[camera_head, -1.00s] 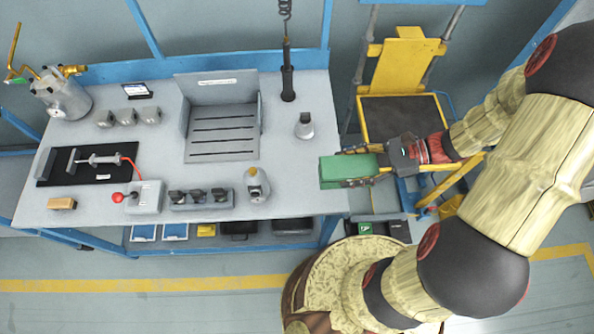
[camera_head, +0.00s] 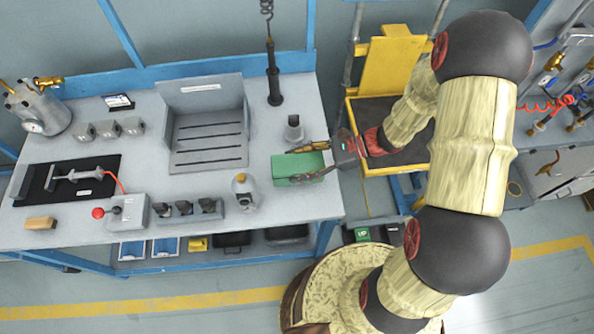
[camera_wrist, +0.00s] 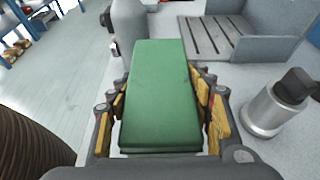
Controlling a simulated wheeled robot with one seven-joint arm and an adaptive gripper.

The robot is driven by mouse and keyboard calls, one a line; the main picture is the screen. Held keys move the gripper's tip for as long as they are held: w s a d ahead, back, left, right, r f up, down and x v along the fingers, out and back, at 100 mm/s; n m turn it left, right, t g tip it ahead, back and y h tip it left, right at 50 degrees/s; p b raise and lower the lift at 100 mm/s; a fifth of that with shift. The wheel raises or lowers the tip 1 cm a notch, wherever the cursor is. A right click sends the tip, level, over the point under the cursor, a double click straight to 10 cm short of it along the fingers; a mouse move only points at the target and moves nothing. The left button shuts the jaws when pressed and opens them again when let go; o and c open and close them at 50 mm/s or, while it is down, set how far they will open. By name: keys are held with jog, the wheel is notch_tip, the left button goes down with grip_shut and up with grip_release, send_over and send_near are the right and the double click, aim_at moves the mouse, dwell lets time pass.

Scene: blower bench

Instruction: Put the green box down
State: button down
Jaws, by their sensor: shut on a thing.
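The green box (camera_head: 297,168) is at the right end of the grey workbench top in the head view. My gripper (camera_head: 308,162) is shut on it, with one finger along each long side. In the wrist view the green box (camera_wrist: 158,95) lies lengthwise between the padded fingers of my gripper (camera_wrist: 160,118). I cannot tell whether its underside touches the bench top.
A small grey cylinder with a dark cap (camera_head: 293,129) stands just behind the box. A bottle-like fixture (camera_head: 243,190) stands to its left. A slotted grey tray (camera_head: 208,140) is farther left. A yellow chair-like stand (camera_head: 390,70) is behind my arm.

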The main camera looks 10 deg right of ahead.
jog(key=shift+w+a+f+b, duration=0.1)
jog(key=shift+f+b, duration=0.7)
jog(key=shift+f, duration=0.9)
jog(key=shift+f, duration=0.15)
jog(key=c, duration=0.9)
grip_release()
jog(key=shift+o, duration=0.4)
jog(key=shift+d+r, duration=0.25)
jog(key=shift+r, duration=0.05)
jog(key=p+v, duration=0.4)
jog(key=v, duration=0.7)
jog(key=s+r+n+t+h, duration=0.1)
jog(key=s+r+n+h, duration=0.3)
jog(key=r+n, duration=0.2)
jog(key=s+d+r+n+t+h, duration=0.1)
jog(key=s+r+n+h, duration=0.3)
jog(key=r, duration=0.7)
jog(key=s+r+n+t+h, duration=0.3)
jog(key=s+r+n+h, duration=0.1)
jog(key=r+n, duration=0.4)
jog(key=shift+d+r+h, duration=0.2)
jog(key=shift+r+h, duration=0.2)
jog(key=shift+h, duration=0.3)
